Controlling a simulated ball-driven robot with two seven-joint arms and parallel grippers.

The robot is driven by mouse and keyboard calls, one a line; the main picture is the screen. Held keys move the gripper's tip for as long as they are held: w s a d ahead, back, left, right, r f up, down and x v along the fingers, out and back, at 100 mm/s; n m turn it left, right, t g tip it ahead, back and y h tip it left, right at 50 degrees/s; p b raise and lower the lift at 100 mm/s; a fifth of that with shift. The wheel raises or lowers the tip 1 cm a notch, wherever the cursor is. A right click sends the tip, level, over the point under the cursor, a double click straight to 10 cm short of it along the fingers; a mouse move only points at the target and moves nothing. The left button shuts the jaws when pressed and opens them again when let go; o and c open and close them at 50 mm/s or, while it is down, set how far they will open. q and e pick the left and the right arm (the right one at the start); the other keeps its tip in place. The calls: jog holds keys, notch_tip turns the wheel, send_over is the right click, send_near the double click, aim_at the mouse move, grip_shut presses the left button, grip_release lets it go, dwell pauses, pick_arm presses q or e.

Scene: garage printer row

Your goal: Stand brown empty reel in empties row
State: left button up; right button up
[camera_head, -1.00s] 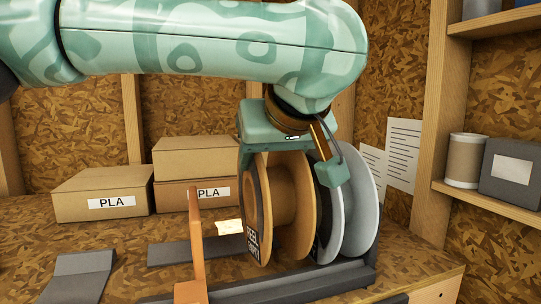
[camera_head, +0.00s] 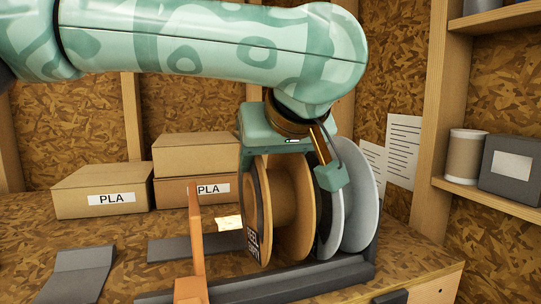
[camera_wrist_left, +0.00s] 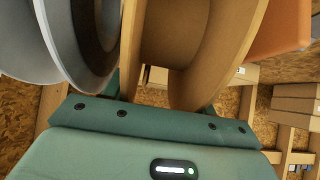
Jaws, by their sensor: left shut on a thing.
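The brown empty reel (camera_head: 298,212) is upright, with its "REEL EMPTY" label facing front. My left gripper (camera_head: 290,168) reaches down from above and is shut on the reel, with a finger at either side of it. The reel's lower rim is at the dark empties row rail (camera_head: 320,277); I cannot tell whether it bears on it. A grey reel (camera_head: 360,205) stands upright just right of the brown one. In the left wrist view, the brown reel (camera_wrist_left: 185,40) fills the middle, above the green palm, with the grey reel (camera_wrist_left: 25,45) on the left. My right gripper is not in view.
An orange upright post (camera_head: 196,245) stands close left of the brown reel. PLA boxes (camera_head: 95,190) sit at the back left. A dark wedge-shaped holder (camera_head: 80,272) lies at front left. Wall shelves (camera_head: 490,202) are at the right.

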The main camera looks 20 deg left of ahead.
pick_arm(q)
jog(key=shift+f, duration=0.35)
dwell(0.3)
jog(key=o, duration=1.7)
jog(key=b+v, duration=0.1)
jog(key=v, duration=1.5)
jog(key=shift+s+r+b, duration=0.1)
jog(key=shift+b, duration=0.2)
